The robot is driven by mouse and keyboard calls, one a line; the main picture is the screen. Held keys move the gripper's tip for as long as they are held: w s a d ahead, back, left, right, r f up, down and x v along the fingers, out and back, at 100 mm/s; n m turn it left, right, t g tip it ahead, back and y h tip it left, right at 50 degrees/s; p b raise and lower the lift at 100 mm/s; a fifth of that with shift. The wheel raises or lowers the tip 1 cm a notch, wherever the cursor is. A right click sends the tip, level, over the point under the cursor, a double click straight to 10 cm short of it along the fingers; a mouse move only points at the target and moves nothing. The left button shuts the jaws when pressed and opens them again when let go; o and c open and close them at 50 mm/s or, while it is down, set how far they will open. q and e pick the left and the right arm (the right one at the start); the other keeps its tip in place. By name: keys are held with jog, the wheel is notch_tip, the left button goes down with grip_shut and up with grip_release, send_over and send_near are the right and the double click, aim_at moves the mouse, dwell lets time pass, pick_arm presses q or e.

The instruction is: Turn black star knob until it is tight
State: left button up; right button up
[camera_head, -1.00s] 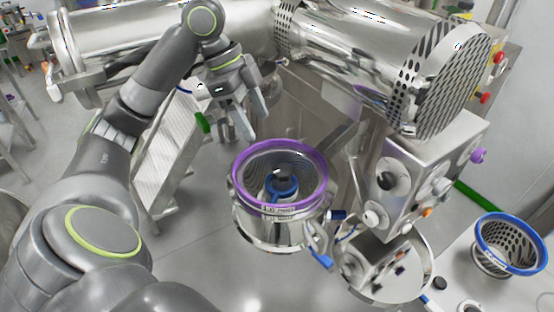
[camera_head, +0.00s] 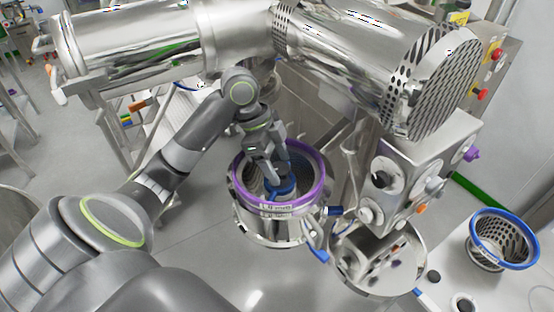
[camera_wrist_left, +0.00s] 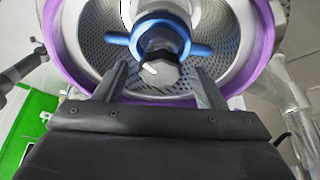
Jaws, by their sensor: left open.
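A dark knob (camera_wrist_left: 158,72) sits at the centre of a blue hub with side arms (camera_wrist_left: 118,40), inside a perforated metal bowl with a purple rim (camera_head: 321,172). In the left wrist view the knob lies just beyond and between the fingertips of my left gripper (camera_wrist_left: 162,82), which is open with nothing between its fingers. In the head view my left gripper (camera_head: 276,176) reaches down into the bowl from above and hides the knob; a bit of the blue hub (camera_head: 284,190) shows below. I cannot tell if the fingers touch the knob. My right gripper is not in view.
A metal box with dials and a black knob (camera_head: 382,180) stands right of the bowl. A large steel cylinder (camera_head: 345,65) hangs close above and behind. A blue-rimmed perforated basket (camera_head: 488,255) sits on the light surface at the right.

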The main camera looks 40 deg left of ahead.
pick_arm(q)
jog(key=shift+a, duration=0.1)
jog(key=c, duration=1)
jog(key=shift+w+m, duration=0.1)
jog(key=shift+m, duration=0.7)
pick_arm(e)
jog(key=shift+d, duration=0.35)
pick_arm(q)
jog(key=o, duration=1)
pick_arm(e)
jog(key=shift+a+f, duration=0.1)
